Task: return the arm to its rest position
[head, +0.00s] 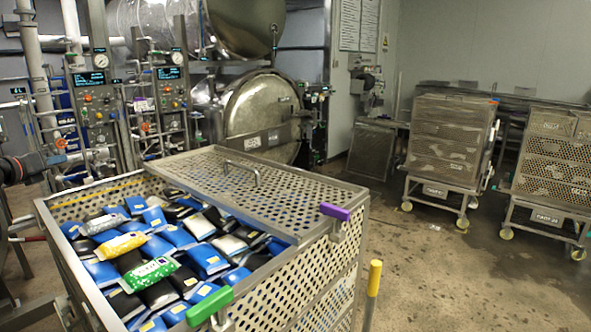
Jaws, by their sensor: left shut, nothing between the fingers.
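My left gripper (56,159) shows at the left edge, at the end of a dark arm link. It is shut and small in view, with nothing seen in it. It is in front of the pipes and control panels, above and apart from the far left corner of the perforated metal basket (318,276). My right gripper is not in view.
The basket holds many blue, black and white pouches, plus a green one (150,272) and yellow ones. A perforated lid (262,190) with a handle covers its far right part. A yellow-topped post (374,278) stands at right. Wheeled racks (448,140) stand behind; floor between is clear.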

